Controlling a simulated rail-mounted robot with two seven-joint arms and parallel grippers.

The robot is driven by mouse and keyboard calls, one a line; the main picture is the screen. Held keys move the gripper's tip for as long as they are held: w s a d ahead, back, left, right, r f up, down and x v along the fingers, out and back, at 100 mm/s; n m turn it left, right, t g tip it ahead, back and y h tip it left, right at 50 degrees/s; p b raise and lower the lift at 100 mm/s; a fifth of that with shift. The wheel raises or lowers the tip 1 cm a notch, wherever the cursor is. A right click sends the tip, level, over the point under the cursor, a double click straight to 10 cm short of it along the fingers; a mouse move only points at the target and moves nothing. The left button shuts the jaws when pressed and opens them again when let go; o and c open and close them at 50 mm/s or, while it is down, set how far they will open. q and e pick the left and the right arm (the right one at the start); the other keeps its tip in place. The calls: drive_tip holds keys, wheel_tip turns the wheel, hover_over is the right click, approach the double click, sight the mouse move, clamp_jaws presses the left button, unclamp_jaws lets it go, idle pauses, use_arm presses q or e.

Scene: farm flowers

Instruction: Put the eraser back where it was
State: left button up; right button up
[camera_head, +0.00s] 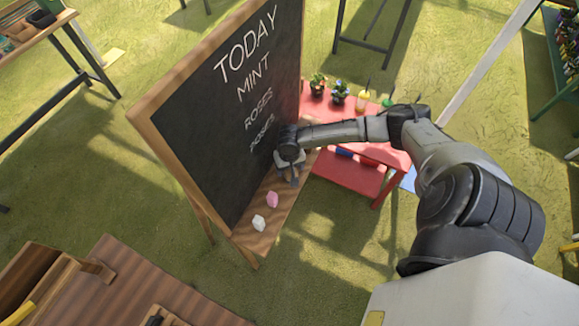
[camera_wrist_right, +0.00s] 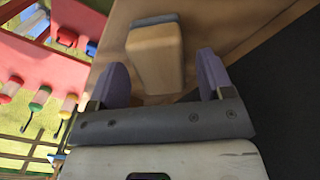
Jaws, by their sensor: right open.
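The eraser (camera_wrist_right: 154,56), a tan block with a grey strip along one edge, lies on the wooden ledge (camera_wrist_right: 128,13) of the chalkboard in the right wrist view. My right gripper (camera_wrist_right: 160,80) is open, its two purple fingers spread, with the eraser between and just beyond them. In the head view my right gripper (camera_head: 291,172) is low over the ledge (camera_head: 268,206), close to the board, and mostly hides the eraser. The chalkboard (camera_head: 225,95) reads TODAY, MINT, ROSES and a fainter line. My left gripper is not in view.
A pink chalk piece (camera_head: 272,199) and a white one (camera_head: 258,223) lie on the ledge nearer me. A red table (camera_head: 350,174) with potted flowers and bottles stands just right of the ledge. A brown slatted table (camera_head: 110,285) is at the lower left. Grass lies between.

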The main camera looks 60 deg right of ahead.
wheel_tip(320, 180, up, 12)
drive_tip(key=p, duration=0.2)
drive_tip(key=s+a+f+n+t+y, duration=0.1)
drive_tip(key=s+a+f+n, duration=0.25)
drive_tip(key=a, duration=0.55)
drive_tip(key=s+a+f+n+y, duration=0.1)
drive_tip(key=s+a+f+n, duration=0.2)
drive_tip(key=a, duration=0.5)
drive_tip(key=s+a+r+n+t+h, duration=0.1)
drive_tip(key=s+a+r+n, duration=0.1)
drive_tip(key=s, duration=0.3)
drive_tip(key=s+a+r+n+t, duration=0.1)
drive_tip(key=s+a+r+n, duration=0.1)
drive_tip(key=s+a+r, duration=0.1)
drive_tip(key=shift+s+a+r+t+h, duration=0.3)
drive_tip(key=shift+s+a+r+h, duration=0.15)
drive_tip(key=shift+s, duration=0.65)
drive_tip(key=shift+r, duration=0.15)
wheel_tip(320, 180, up, 21)
drive_tip(key=p, duration=2.1)
